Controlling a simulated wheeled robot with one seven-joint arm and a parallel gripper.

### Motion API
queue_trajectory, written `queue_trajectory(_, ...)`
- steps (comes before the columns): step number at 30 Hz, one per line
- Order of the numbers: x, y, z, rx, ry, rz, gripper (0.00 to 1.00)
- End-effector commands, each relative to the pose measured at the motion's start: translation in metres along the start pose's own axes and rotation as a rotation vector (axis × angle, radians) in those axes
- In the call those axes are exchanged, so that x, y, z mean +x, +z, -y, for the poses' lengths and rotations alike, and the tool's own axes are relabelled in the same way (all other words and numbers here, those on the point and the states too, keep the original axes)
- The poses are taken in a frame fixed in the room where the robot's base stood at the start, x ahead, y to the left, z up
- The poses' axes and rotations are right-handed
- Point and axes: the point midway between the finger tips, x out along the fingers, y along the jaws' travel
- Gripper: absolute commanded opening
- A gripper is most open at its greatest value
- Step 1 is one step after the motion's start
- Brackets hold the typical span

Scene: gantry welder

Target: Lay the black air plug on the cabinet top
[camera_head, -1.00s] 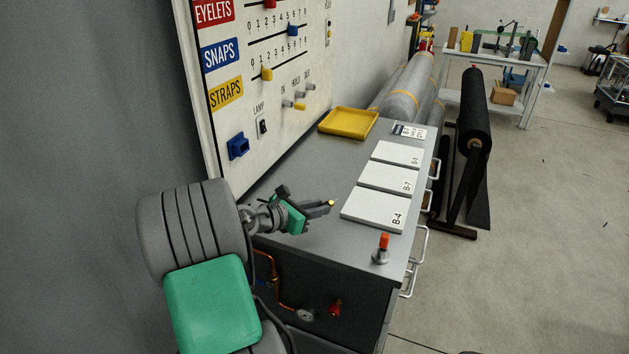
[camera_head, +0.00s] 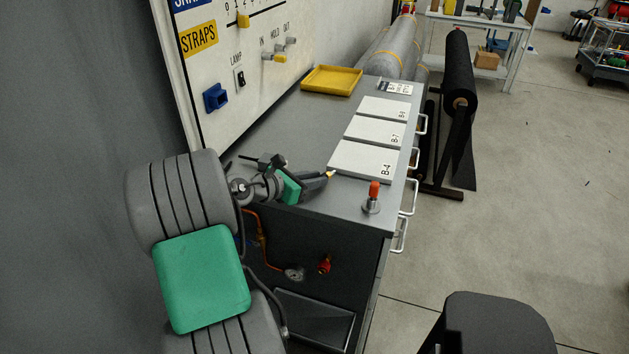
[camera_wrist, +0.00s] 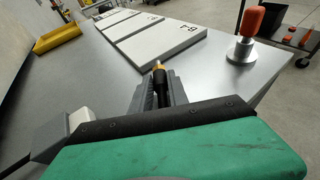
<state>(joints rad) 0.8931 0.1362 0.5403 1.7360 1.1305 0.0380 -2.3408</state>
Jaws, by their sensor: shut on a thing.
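The black air plug (camera_wrist: 158,83), with a brass-coloured tip, is held between the fingers of my gripper (camera_wrist: 158,92). In the head view my gripper (camera_head: 326,178) is over the near part of the grey cabinet top (camera_head: 262,142), and the plug's brass tip (camera_head: 331,173) sticks out toward the B-4 plate (camera_head: 362,160). My gripper is shut on the plug. Most of the plug is hidden by the fingers. Whether it touches the cabinet top cannot be told.
An orange-topped metal knob (camera_head: 373,197) stands upright at the near right corner. Several white plates line the right side of the top, and a yellow tray (camera_head: 331,80) lies at the far end. The control panel (camera_head: 250,70) borders the left. Bare top lies left of the plates.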

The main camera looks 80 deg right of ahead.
Motion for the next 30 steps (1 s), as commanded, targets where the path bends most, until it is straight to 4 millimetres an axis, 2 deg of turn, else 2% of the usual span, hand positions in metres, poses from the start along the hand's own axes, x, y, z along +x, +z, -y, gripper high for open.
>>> queue_trajectory(26, 0.0035, -0.0096, -0.0004, 0.000, 0.001, 0.001, 0.00)
queue_trajectory(27, 0.0033, -0.0090, -0.0004, 0.001, 0.001, 0.001, 0.23)
queue_trajectory(30, 0.0032, -0.0089, -0.0004, 0.000, 0.001, 0.001, 0.32)
